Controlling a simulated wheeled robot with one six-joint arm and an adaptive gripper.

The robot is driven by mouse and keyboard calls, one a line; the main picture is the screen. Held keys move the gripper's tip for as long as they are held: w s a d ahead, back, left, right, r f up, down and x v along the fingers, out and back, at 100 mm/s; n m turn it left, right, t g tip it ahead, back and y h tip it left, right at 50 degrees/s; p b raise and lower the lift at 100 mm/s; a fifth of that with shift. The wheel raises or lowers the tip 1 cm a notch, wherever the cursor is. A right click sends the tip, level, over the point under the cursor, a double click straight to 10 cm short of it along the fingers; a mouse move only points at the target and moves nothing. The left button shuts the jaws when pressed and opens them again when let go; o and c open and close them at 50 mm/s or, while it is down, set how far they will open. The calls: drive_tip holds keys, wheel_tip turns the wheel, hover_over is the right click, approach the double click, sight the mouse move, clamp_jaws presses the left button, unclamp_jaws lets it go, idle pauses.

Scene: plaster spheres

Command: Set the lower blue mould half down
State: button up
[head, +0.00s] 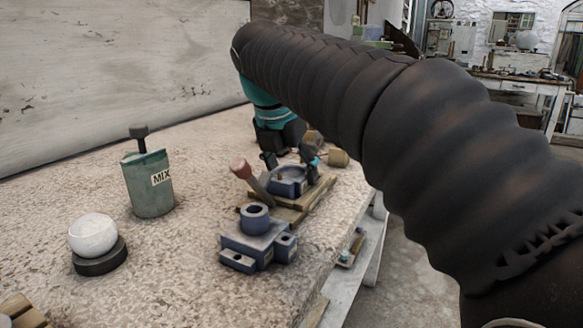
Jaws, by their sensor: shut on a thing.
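The lower blue mould half (286,188) is a squat blue block with a round hollow in its top. It is at or just over a wooden board (318,196) near the table's right edge; I cannot tell whether it touches the board. My gripper (290,164) reaches down from behind, its dark fingers on either side of the block, shut on it. A second blue mould part (254,246) with a round collar on top and side lugs stands on the table in front, apart from the held half.
A tool with a reddish wooden handle (241,168) leans beside the board. A green MIX pot (149,186) and a white sphere on a dark ring (92,236) stand to the left. A wooden cylinder (338,158) is near the right edge. The table's left middle is clear.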

drive_tip(key=shift+f, duration=0.15)
drive_tip(key=o, duration=1.3)
drive_tip(key=shift+o, duration=0.2)
drive_tip(key=shift+r+p, duration=1.75)
drive_tip(key=shift+r, duration=0.3)
